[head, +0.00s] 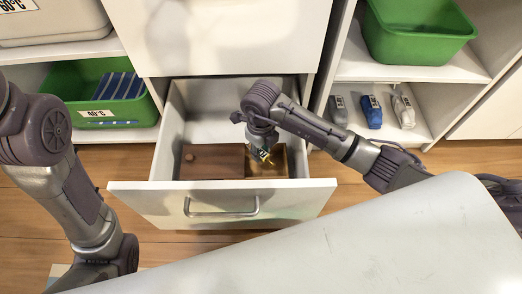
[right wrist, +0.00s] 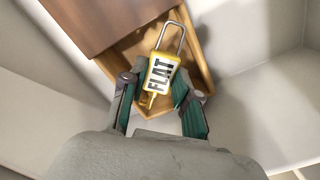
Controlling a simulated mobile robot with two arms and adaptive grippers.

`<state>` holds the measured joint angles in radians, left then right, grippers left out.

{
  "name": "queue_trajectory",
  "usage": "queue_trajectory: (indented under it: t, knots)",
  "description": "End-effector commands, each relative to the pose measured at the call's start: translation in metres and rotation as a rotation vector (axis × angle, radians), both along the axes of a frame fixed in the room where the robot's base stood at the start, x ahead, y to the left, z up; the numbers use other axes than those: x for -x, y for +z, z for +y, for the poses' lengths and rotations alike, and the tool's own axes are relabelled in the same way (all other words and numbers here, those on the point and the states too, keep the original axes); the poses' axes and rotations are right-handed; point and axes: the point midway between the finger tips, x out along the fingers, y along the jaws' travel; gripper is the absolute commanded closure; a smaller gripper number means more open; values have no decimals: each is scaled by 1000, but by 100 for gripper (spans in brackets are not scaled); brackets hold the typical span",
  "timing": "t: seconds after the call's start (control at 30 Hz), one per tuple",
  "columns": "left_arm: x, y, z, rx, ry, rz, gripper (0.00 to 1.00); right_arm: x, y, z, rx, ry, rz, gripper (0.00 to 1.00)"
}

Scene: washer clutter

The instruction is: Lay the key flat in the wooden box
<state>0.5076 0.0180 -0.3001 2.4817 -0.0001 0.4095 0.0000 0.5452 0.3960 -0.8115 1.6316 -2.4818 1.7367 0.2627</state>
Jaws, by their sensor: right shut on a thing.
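My right gripper (head: 262,146) is over the open part of the wooden box (head: 281,162) inside the drawer. In the head view the key (head: 261,155) is small and partly hidden by the gripper. Whether it touches the box is unclear. My left gripper is not visible.
A brown lid or panel (head: 212,161) with a knob covers the box's left part. The white drawer (head: 165,196) is pulled out, its walls around the box. A white surface (head: 400,235) fills the lower right.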

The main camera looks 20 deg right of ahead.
Motion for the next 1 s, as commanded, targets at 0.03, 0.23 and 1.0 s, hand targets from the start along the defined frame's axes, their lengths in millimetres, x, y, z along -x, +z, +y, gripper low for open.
queue_trajectory:
  t: [0.03, 0.23, 1.0]
  knots:
    - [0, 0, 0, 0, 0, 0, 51, 0, 1, 0, 0, 0, 0, 96]
    - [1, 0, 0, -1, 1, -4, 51, 0, -4, 0, 0, 0, 0, 96]
    - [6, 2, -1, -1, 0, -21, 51, 0, -11, 0, 0, 0, 0, 45]
